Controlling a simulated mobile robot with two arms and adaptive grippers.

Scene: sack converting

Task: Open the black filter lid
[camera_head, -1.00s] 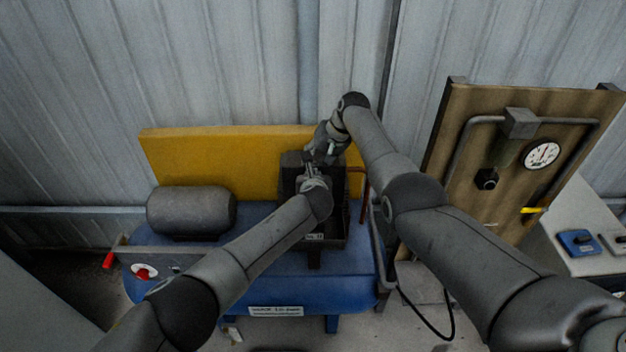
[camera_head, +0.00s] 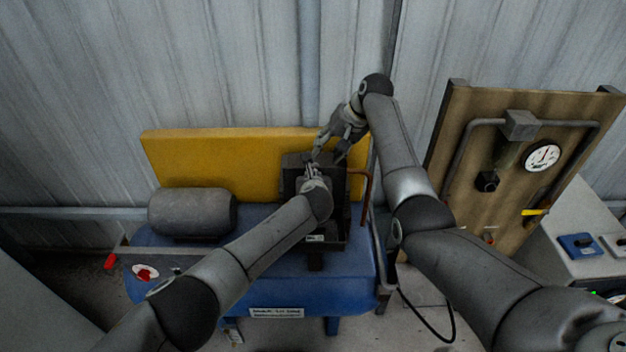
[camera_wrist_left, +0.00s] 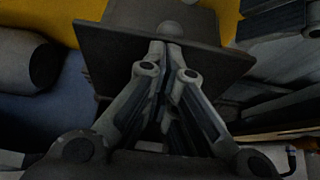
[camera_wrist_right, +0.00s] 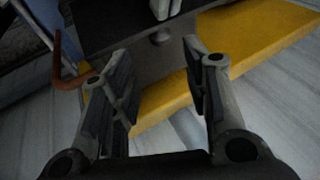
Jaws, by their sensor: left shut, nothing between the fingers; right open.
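The black filter box (camera_head: 331,240) stands on the blue tank, partly hidden by my left arm. Its dark flat lid (camera_wrist_left: 105,45) fills the upper middle of the left wrist view. My left gripper (camera_head: 311,170) is shut and empty, its fingertips over or against the lid; I cannot tell whether they touch. My right gripper (camera_head: 329,158) is open and empty, close above and right of the left one. In the right wrist view, the lid (camera_wrist_right: 105,25) and a small round knob (camera_wrist_right: 160,38) lie beyond the open fingers. The lid's angle is hard to tell.
A yellow panel (camera_head: 210,160) stands behind the box. A grey motor (camera_head: 190,211) sits left on the blue tank (camera_head: 345,285). A copper-coloured pipe (camera_head: 368,185) is close right of the box. A wooden gauge board (camera_head: 455,130) stands further right.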

